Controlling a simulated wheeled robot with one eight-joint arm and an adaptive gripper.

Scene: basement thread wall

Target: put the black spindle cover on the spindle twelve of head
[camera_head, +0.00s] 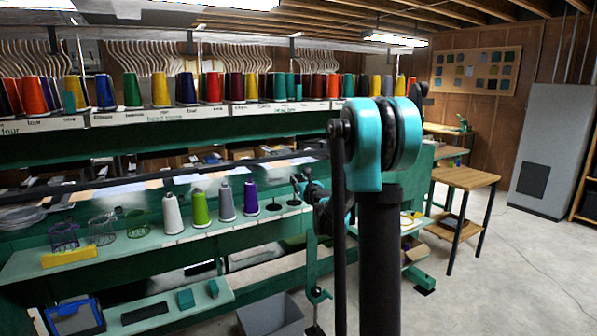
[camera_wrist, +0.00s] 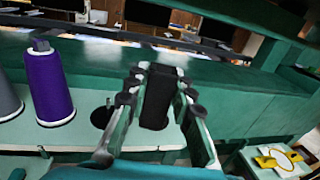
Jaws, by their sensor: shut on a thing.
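The black spindle cover (camera_wrist: 157,100) is upright between the two fingers of my gripper (camera_wrist: 159,78) in the wrist view. My gripper is shut on it, over the green shelf. In the head view my gripper (camera_head: 300,183) is at the right end of the row of cones, partly behind my own arm, and the cover is hard to make out there. A bare black spindle base (camera_wrist: 101,117) shows left of the cover in the wrist view. It is also right of the purple cone in the head view (camera_head: 273,206). I cannot read spindle numbers.
A purple cone (camera_wrist: 51,88) stands left of my gripper, with grey (camera_head: 226,202), green (camera_head: 200,209) and white (camera_head: 173,214) cones further left. Several coloured cones line the upper shelf (camera_head: 200,112). A wooden table (camera_head: 463,178) stands at the right, with open floor around it.

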